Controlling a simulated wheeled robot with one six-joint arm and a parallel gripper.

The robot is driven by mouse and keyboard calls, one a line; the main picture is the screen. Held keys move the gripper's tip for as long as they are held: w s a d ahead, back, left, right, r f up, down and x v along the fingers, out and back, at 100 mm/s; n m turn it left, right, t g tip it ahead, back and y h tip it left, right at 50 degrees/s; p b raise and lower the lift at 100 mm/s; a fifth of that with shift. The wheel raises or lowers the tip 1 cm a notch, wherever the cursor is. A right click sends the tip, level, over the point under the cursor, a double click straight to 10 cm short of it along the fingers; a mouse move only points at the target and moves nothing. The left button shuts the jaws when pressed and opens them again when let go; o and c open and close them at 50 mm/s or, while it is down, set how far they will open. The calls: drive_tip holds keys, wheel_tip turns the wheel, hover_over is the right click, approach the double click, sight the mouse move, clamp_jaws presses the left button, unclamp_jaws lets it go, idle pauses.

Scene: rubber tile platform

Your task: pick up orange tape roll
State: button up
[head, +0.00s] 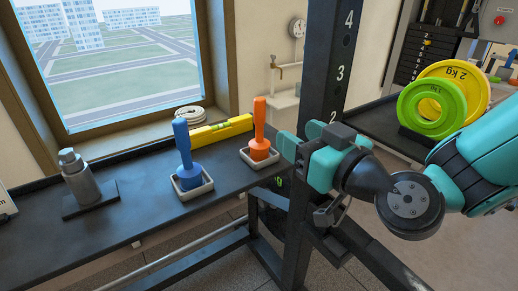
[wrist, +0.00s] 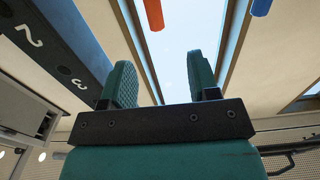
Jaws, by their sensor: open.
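I cannot clearly make out an orange tape roll in either view. An orange upright handle with a wider base (head: 260,130) stands in a small white tray on the dark shelf; its orange end also shows at the top of the wrist view (wrist: 153,14).
A blue handled tool (head: 186,155) in a tray, a yellow level (head: 222,131), a white coil (head: 190,116) and a grey metal cylinder (head: 79,180) share the shelf. A dark numbered post (head: 325,70) rises behind my gripper. Green and yellow weight plates (head: 436,107) stand right.

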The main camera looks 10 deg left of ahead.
sight(263, 107)
drive_tip(key=p+x, duration=0.2)
drive_tip(key=x, duration=0.1)
drive_tip(key=p+x, duration=0.5)
drive_tip(key=shift+w+a+r+p, duration=0.25)
drive_tip(key=shift+a+r+p, duration=0.05)
drive_tip(key=shift+r, duration=0.05)
drive_tip(key=shift+w+a+f+p, duration=0.15)
drive_tip(key=shift+w+a+p, duration=0.15)
drive_tip(key=shift+w+a, duration=0.05)
drive_tip(key=p+x, duration=0.3)
drive_tip(key=x, duration=0.1)
drive_tip(key=shift+w+a+r+p, duration=0.1)
drive_tip(key=shift+w+r+p, duration=0.1)
drive_tip(key=shift+w+p, duration=0.25)
drive_tip(key=shift+w+a+f, duration=0.15)
drive_tip(key=shift+w, duration=0.1)
clamp_jaws()
